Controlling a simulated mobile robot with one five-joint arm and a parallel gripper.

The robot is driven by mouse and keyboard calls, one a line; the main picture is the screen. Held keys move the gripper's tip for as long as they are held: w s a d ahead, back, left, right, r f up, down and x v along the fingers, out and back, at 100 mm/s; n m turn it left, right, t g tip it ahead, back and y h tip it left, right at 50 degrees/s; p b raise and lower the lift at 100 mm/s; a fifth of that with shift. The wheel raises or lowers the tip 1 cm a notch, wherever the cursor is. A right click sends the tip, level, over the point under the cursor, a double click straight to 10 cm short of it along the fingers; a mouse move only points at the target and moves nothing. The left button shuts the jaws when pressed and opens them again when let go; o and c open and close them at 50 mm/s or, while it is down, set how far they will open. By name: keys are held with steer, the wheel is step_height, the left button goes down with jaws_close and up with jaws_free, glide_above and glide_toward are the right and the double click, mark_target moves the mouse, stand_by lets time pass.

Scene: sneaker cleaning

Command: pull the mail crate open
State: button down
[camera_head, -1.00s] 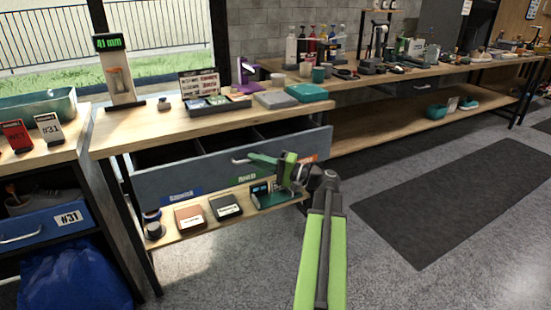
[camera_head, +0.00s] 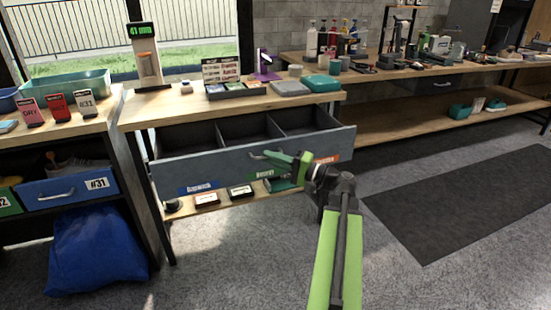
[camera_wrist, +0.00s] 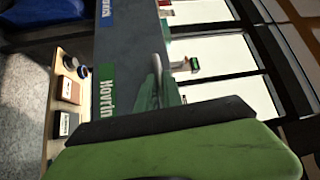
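The mail crate (camera_head: 215,170) is a wide grey-blue drawer under the wooden bench, standing partly open. Dividers split its inside into three compartments, which look empty in the head view. Blue, green and orange labels run along its front, and a metal handle (camera_head: 256,156) sits near the middle. My gripper (camera_head: 272,158) is at that handle, its teal fingers seeming closed around it. In the wrist view the handle (camera_wrist: 161,68) shows beside the teal fingers (camera_wrist: 157,92), next to the green label (camera_wrist: 107,90). The fingers partly hide the grip.
The bench top (camera_head: 180,108) carries a display box, a purple stand and a teal box. Below the crate, a low shelf (camera_head: 220,200) holds small boxes. A blue drawer (camera_head: 75,188) and blue bag (camera_head: 95,248) are at left. Grey floor in front is open, with a dark mat (camera_head: 470,205) at right.

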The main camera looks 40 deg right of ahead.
steer(key=c, duration=1.5)
jaws_free()
steer(key=shift+d, duration=0.15)
steer(key=b+v, duration=0.2)
steer(key=v, duration=1.5)
steer(key=shift+s+d, duration=0.15)
steer(key=shift+s, duration=0.1)
steer(key=shift+f, duration=0.1)
